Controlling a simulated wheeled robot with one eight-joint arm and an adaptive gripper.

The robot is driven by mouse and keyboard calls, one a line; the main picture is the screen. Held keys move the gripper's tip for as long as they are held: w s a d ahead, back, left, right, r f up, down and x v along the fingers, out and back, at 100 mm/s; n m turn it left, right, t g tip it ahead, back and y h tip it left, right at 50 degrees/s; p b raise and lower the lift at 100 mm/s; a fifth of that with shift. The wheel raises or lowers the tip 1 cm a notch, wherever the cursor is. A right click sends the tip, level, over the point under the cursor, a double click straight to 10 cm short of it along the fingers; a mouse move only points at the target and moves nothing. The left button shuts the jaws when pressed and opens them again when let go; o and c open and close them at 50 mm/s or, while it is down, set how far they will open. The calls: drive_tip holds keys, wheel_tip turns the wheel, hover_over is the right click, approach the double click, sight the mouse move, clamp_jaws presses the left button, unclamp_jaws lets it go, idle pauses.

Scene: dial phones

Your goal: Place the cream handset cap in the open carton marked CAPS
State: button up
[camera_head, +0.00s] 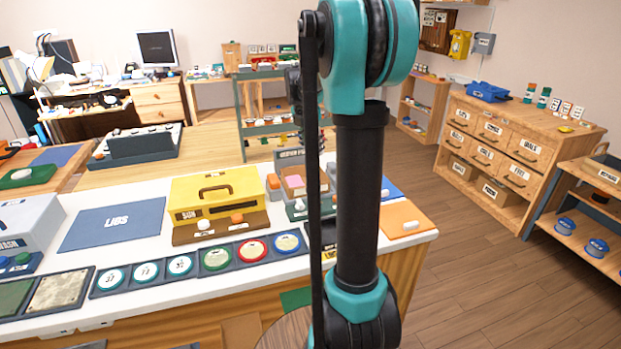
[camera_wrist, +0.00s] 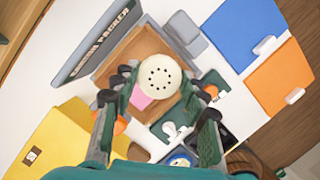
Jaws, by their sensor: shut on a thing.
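The cream handset cap (camera_wrist: 157,78), round with a ring of small dark holes, is between the fingers of my gripper (camera_wrist: 158,88) in the wrist view. My gripper is shut on it. In the head view my arm covers part of the carton area, and the cap cannot be made out.
A row of round dials (camera_head: 217,259) lies along the front. An orange mat (camera_head: 404,222) with a pale piece is at the right edge.

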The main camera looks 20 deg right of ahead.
sight(307, 151)
wheel_tip(307, 151, down, 12)
drive_tip(key=shift+f, duration=0.2)
drive_tip(key=shift+f, duration=0.1)
idle(0.3)
drive_tip(key=o, duration=0.7)
drive_tip(key=v, duration=1.2)
